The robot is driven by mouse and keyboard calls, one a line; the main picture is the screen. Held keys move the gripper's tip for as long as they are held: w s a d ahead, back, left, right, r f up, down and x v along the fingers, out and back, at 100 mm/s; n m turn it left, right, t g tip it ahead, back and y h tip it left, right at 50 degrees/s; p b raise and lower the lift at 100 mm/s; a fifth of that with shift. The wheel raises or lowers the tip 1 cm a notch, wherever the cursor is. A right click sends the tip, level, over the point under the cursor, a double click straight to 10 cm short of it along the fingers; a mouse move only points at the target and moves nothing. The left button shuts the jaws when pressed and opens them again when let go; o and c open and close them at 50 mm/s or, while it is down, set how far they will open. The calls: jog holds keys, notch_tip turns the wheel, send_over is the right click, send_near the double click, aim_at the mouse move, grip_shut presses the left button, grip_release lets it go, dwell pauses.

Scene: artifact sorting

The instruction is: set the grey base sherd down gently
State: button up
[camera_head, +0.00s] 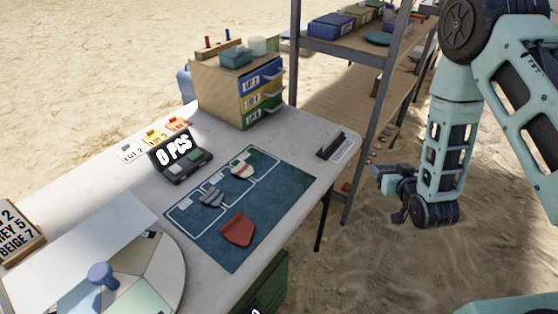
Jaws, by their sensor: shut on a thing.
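My gripper (387,194) is at the right, beyond the table's right edge and over the sand. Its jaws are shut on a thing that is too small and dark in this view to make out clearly. A grey striped sherd (211,197) lies in a marked field of the blue mat (291,185). A cream sherd with a red band (242,170) lies in another field of the mat. A red sherd (237,230) lies on the mat's near part. My gripper is well apart from all three.
A drawer cabinet (222,92) stands at the table's back, near a counter reading 0 PCS (174,150). A round sectioned tray (165,262) is at the front left. The mat's right part is bare.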

aim_at(277, 189)
jog(key=w+a+n+y+b, duration=0.1)
jog(key=a+y, duration=0.1)
jog(key=a, duration=0.3)
jog(key=w+a+n+g+y+b, duration=0.1)
jog(key=a+n, duration=0.1)
jog(key=a, duration=0.3)
jog(key=w+a+r+n+y+b, duration=0.1)
jog(key=a+y+b, duration=0.1)
jog(key=a, duration=0.3)
jog(key=shift+a+n+y, duration=0.1)
jog(key=shift+n+y, duration=0.2)
jog(key=shift+n, duration=0.1)
jog(key=s+a+r+n+g+y+b, duration=0.1)
jog(key=a+r+n+g+y+b, duration=0.1)
jog(key=a, duration=0.6)
jog(key=s+a+r+n+g+y+b, duration=0.1)
jog(key=s+a+r+n+g+y, duration=0.1)
jog(key=a, duration=0.5)
jog(key=shift+a+r+n+g+y+b, duration=0.3)
jog(key=shift+n+g+y, duration=0.25)
jog(key=shift+n, duration=0.45)
jog(key=shift+f, duration=4.85)
jog(key=shift+f, duration=0.1)
jog(key=shift+f+b, duration=0.15)
jog(key=shift+b, duration=0.25)
jog(key=o, duration=1)
